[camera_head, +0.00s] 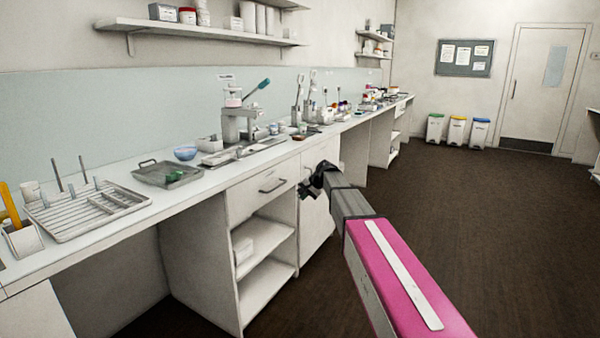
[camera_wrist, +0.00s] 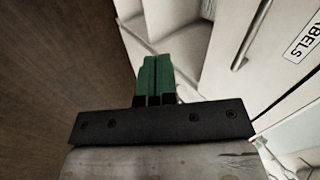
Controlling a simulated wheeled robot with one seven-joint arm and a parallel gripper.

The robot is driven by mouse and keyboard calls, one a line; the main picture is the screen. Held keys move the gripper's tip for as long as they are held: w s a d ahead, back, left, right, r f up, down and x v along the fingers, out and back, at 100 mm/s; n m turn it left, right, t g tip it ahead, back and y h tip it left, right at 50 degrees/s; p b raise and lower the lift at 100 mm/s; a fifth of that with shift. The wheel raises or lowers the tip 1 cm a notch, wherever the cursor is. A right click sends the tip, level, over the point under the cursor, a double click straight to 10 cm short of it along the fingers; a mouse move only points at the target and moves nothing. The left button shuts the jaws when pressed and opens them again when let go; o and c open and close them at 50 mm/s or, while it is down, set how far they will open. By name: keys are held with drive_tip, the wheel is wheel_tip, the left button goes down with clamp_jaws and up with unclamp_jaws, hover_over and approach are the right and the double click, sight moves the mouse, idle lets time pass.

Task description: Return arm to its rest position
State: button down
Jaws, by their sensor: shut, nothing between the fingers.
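My gripper shows in the wrist view (camera_wrist: 156,75) with its two green fingers together and nothing between them. In the head view, my gripper (camera_head: 308,186) is a small dark shape at the far end of my arm. It is in front of the drawer and cupboard fronts, below the level of the bench top. My arm, grey and pink, stretches from the lower right toward the bench. The fingertips are too small to make out in the head view.
The long bench (camera_head: 130,222) runs along the left wall, holding a drying rack (camera_head: 90,212), a grey tray (camera_head: 167,174) and a blue bowl (camera_head: 185,153). Open shelves (camera_head: 265,281) stand under it. Dark floor (camera_head: 470,210) is clear to the right. Several bins (camera_head: 456,131) stand by the door (camera_head: 530,90).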

drive_tip(key=s+d+f+n+g+h, duration=0.1)
drive_tip(key=s+d+f, duration=0.5)
drive_tip(key=s, duration=0.6)
drive_tip(key=s+d+f+n+g+h, duration=0.1)
drive_tip(key=s+d+f, duration=0.5)
drive_tip(key=s, duration=0.7)
drive_tip(key=s+d+f+n+g+h, duration=0.2)
drive_tip(key=s+d+f, duration=0.4)
drive_tip(key=s, duration=0.7)
drive_tip(key=shift+d+f+n+h, duration=0.15)
drive_tip(key=shift+f+n+h, duration=0.35)
drive_tip(key=shift+f+h, duration=0.45)
drive_tip(key=shift+r, duration=0.2)
